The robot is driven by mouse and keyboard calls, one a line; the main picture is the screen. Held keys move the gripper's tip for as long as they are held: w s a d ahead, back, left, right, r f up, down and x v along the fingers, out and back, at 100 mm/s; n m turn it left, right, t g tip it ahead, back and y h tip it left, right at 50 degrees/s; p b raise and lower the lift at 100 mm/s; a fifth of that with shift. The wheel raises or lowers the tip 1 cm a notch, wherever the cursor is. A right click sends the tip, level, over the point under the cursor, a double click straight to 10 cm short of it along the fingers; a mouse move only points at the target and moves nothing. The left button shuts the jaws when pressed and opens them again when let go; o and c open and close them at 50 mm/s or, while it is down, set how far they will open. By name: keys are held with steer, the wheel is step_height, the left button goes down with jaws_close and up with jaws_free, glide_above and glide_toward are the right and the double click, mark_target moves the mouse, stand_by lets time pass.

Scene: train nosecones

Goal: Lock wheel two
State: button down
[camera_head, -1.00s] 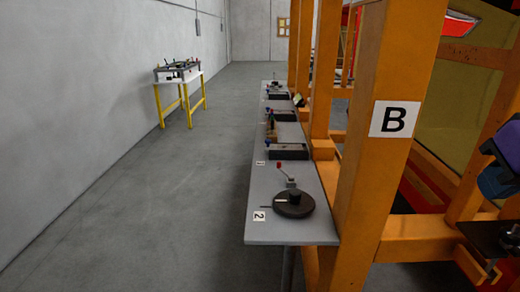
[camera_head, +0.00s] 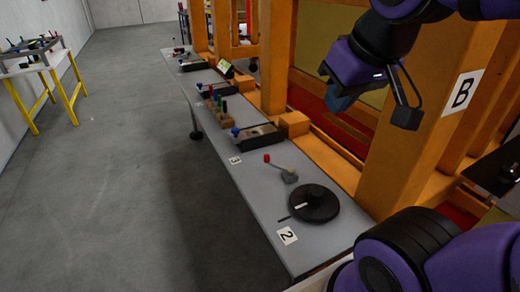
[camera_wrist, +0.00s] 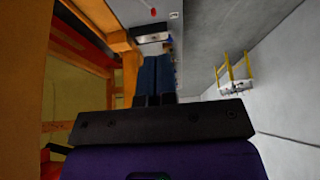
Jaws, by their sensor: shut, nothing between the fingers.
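Wheel two is a black disc with a raised hub (camera_head: 314,204), lying on the grey bench beside the label "2" (camera_head: 287,236) in the head view. A white mark runs along its left side. A small grey lever with a red knob (camera_head: 267,158) stands just behind the wheel. My gripper (camera_head: 336,100) is above and behind the wheel, in front of the orange post, apart from wheel and lever. In the wrist view its blue fingers (camera_wrist: 155,77) are together and empty. The wheel does not show clearly in the wrist view.
The grey bench (camera_head: 225,135) runs away to the back left, with label "3" (camera_head: 235,160), a dark tray (camera_head: 258,137) and other fixtures. A yellow-legged table (camera_head: 70,95) is far left. The floor between is clear.

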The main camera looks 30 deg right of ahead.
steer(key=shift+w+a, duration=0.1)
stand_by(0.3)
steer(key=w+d+f+n+g+y, duration=0.1)
steer(key=w+d+f+y, duration=0.15)
steer(key=w, duration=0.35)
steer(key=w+d+f+g+y, duration=0.1)
steer(key=w+f, duration=0.3)
steer(key=w, duration=0.3)
steer(key=w+d+f+n+y, duration=0.1)
steer(key=w+d+f, duration=0.15)
steer(key=w, duration=0.35)
steer(key=w+d+f, duration=0.3)
steer(key=f, duration=0.3)
steer(key=w+d+f+y, duration=0.1)
steer(key=w+d+f, duration=0.2)
steer(key=f, duration=0.3)
steer(key=w+d+f+t, duration=0.1)
steer(key=w+d+f, duration=0.2)
steer(key=d+f, duration=0.2)
steer(key=shift+d+f, duration=0.2)
steer(key=shift+f, duration=0.2)
steer(key=shift+y, duration=0.25)
